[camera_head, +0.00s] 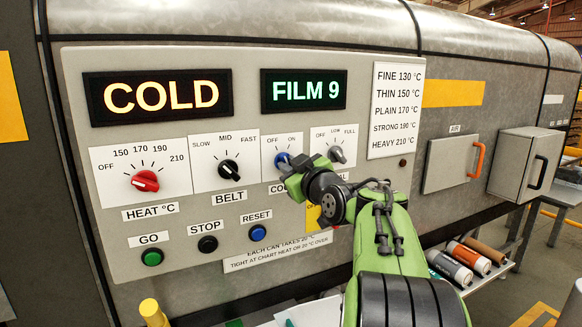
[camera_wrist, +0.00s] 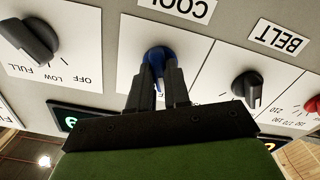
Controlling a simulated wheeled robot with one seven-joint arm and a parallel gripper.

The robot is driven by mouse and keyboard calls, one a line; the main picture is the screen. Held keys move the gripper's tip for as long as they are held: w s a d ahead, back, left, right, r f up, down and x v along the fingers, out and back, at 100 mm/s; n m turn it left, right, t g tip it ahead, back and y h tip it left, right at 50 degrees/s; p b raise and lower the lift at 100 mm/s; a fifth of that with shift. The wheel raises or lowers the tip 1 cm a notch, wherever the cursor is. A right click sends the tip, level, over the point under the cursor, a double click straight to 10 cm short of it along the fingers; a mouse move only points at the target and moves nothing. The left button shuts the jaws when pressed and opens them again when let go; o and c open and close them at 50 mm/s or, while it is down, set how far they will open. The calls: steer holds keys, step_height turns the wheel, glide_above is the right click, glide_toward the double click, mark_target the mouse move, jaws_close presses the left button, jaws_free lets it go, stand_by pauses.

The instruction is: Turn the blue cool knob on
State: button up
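The blue cool knob (camera_head: 281,158) is on the white COOL plate of the control panel, under its OFF and ON labels. In the wrist view, which sees the panel upside down, the blue knob (camera_wrist: 158,53) sits between the two dark fingers of my gripper (camera_wrist: 159,72). The fingers lie close against both sides of its handle. In the head view my gripper (camera_head: 286,165) covers the lower part of the knob and much of the COOL label. The fingers and hand hide the OFF and ON labels in the wrist view, and I cannot tell the pointer's exact setting.
The black belt knob (camera_head: 229,171) is left of the cool knob, and a grey OFF/LOW/FULL knob (camera_head: 336,154) is close on the right. The red heat knob (camera_head: 145,181) is farther left. GO, STOP and RESET buttons (camera_head: 257,232) line the panel below.

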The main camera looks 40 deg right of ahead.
jaws_close()
steer(key=shift+m+p, duration=0.45)
steer(key=shift+m, duration=4.45)
steer(key=o, duration=0.8)
jaws_free()
steer(key=shift+s, duration=0.15)
